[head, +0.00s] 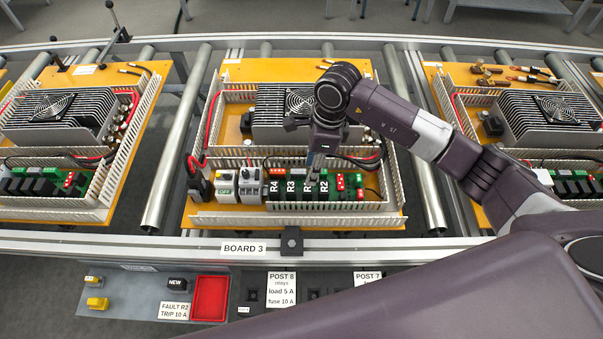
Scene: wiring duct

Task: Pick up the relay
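A row of black relays on green bases stands at the front of the middle board, BOARD 3. The labels R4 (274,192), R3 (291,193) and R2 (323,193) can be read. Another relay between R3 and R2 has its label partly hidden. My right gripper (312,175) points down just over the relays between R3 and R2. Its fingers are small and dark here, so I cannot tell whether they are open, shut or touching a relay. A black block marked NEW (176,283) lies on the front shelf. My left gripper is not in view.
A red tray (210,298) sits beside the card FAULT R2 TRIP 10 A (174,311). White slotted duct walls (240,218) surround the relay row. A finned heatsink with a fan (275,120) stands behind. Red and black cables (208,120) run at the left.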

